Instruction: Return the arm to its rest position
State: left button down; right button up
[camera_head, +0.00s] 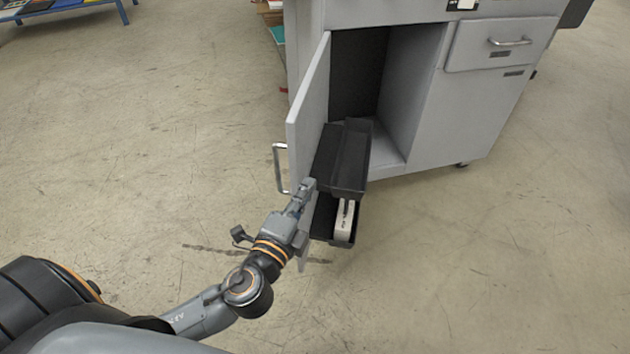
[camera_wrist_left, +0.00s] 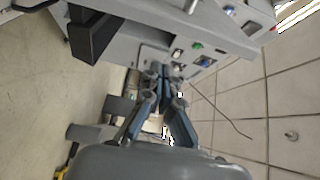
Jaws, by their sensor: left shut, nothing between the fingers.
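My left gripper (camera_head: 306,188) is shut and empty. In the head view it is beside the open door (camera_head: 308,100) of the grey cabinet (camera_head: 470,125), close to the near left corner of a black tray (camera_head: 350,165). I cannot tell whether it touches the door or the tray. My left arm reaches forward from the lower left, well away from my body. In the left wrist view the gripper's fingers (camera_wrist_left: 166,85) come together at their tips. My right gripper is not in view.
The cabinet door stands open with its metal handle (camera_head: 281,168) on the left face. A lower black tray (camera_head: 322,222) holds a white and grey item (camera_head: 344,220). A closed drawer (camera_head: 500,43) is at upper right.

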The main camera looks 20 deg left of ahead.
pick_arm(q)
jog(key=s, duration=0.6)
jog(key=shift+a+r+b, duration=0.15)
jog(key=shift+a+b, duration=0.1)
jog(key=shift+b, duration=0.15)
